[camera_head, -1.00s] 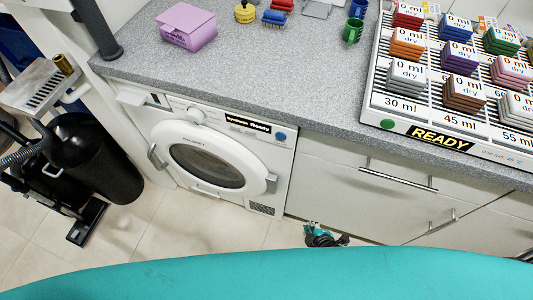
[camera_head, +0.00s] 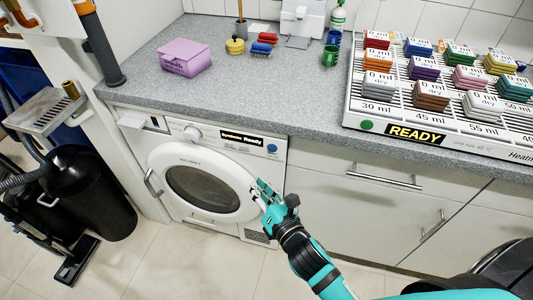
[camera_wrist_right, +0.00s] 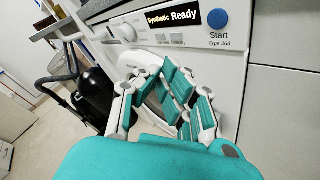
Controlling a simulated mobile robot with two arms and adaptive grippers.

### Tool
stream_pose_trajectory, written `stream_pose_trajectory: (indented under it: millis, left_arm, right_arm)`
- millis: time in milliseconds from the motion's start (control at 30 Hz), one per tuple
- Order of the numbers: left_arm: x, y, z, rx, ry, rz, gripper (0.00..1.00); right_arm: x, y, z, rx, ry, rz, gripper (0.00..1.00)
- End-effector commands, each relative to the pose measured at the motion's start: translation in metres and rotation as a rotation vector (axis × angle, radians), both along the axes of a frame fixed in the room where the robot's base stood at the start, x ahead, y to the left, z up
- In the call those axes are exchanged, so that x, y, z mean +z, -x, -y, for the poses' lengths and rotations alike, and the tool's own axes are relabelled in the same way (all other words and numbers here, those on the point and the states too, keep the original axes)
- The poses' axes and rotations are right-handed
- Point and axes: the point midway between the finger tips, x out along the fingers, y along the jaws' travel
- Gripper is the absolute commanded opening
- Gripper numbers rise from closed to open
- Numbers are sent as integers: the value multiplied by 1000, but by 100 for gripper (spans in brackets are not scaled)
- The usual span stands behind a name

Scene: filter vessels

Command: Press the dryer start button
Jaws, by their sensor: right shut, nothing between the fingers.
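The dryer (camera_head: 215,228) is a white front-loading machine under the counter with a round dark-windowed door (camera_head: 203,188). Its display (camera_head: 241,136) reads "Synthetic Ready". The round blue start button (camera_head: 272,148) is right of the display; in the right wrist view the button (camera_wrist_right: 218,19) is at the upper right, labelled "Start". My right gripper (camera_head: 265,188) is in front of the door's right edge, below the button. It also shows in the right wrist view (camera_wrist_right: 155,85), shut and empty, apart from the button. Whether it touches the door is unclear. My left gripper is not in view.
The grey counter (camera_head: 300,105) overhangs the dryer. A rack (camera_head: 365,108) with coloured blocks and a green button stands on it at right. Drawers with metal handles (camera_head: 388,176) are right of the dryer. A black vacuum (camera_head: 95,190) stands at left. Floor in front is clear.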

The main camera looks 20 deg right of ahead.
Motion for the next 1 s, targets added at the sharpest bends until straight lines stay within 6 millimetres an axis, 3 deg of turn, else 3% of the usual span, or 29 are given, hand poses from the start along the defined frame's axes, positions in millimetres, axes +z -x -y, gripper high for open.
stream_pose_trajectory:
  millis: [467, 1000]
  left_arm:
    - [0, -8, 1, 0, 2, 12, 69]
    - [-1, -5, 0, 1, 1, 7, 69]
  right_arm:
    - [0, -8, 5, 0, 2, 2, 0]
    - [1, -64, 43, 1, 2, 1, 0]
